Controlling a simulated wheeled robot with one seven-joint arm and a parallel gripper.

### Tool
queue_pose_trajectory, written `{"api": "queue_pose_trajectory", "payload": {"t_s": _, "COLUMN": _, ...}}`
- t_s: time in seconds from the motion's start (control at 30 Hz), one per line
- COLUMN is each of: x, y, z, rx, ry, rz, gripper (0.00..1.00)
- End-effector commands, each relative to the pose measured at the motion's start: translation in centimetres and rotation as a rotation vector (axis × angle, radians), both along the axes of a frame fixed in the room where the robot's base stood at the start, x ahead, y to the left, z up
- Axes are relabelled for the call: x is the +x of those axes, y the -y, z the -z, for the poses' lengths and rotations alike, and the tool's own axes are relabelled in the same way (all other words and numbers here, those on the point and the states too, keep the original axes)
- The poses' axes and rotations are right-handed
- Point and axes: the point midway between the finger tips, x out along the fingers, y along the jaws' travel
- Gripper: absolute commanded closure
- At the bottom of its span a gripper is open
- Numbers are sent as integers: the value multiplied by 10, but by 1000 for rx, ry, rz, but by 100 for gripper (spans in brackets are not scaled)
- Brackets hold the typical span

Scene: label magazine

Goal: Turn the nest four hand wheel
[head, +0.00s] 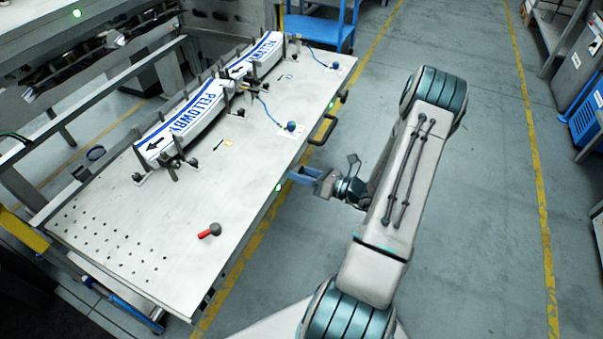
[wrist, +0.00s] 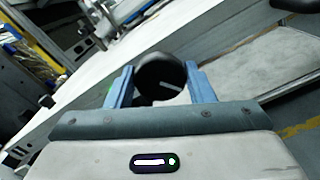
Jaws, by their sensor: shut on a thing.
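My gripper (head: 302,175) is at the table's right long edge in the head view, beside a green light (head: 278,187) and below a black handle. In the wrist view a black round hand wheel (wrist: 158,72) with a pale mark on its face sits between the two blue fingers of my gripper (wrist: 161,84). The fingers are shut on the wheel from both sides. The head view does not show the wheel clearly; my gripper and the table edge hide it. No nest number can be read on it.
The pale table (head: 110,215) carries two long white label stacks (head: 190,112) with blue print, held by upright posts. A red-handled lever with a dark knob (head: 210,230) lies near the front. The grey floor (head: 480,200) to the right is clear.

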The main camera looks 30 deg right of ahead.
Motion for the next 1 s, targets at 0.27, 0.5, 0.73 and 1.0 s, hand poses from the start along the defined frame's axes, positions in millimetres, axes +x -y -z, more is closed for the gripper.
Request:
{"api": "queue_pose_trajectory", "payload": {"t_s": 0.27, "x": 0, "y": 0, "z": 0, "rx": -1, "ry": 1, "rz": 0, "gripper": 30}}
{"api": "queue_pose_trajectory", "payload": {"t_s": 0.5, "x": -2, "y": 2, "z": 0, "rx": -1, "ry": 0, "rz": 0, "gripper": 30}}
{"api": "queue_pose_trajectory", "payload": {"t_s": 0.73, "x": -30, "y": 26, "z": 1, "rx": -4, "ry": 0, "rz": 4, "gripper": 30}}
{"api": "queue_pose_trajectory", "payload": {"t_s": 1.0, "x": -78, "y": 64, "z": 2, "rx": -3, "ry": 1, "rz": 4, "gripper": 30}}
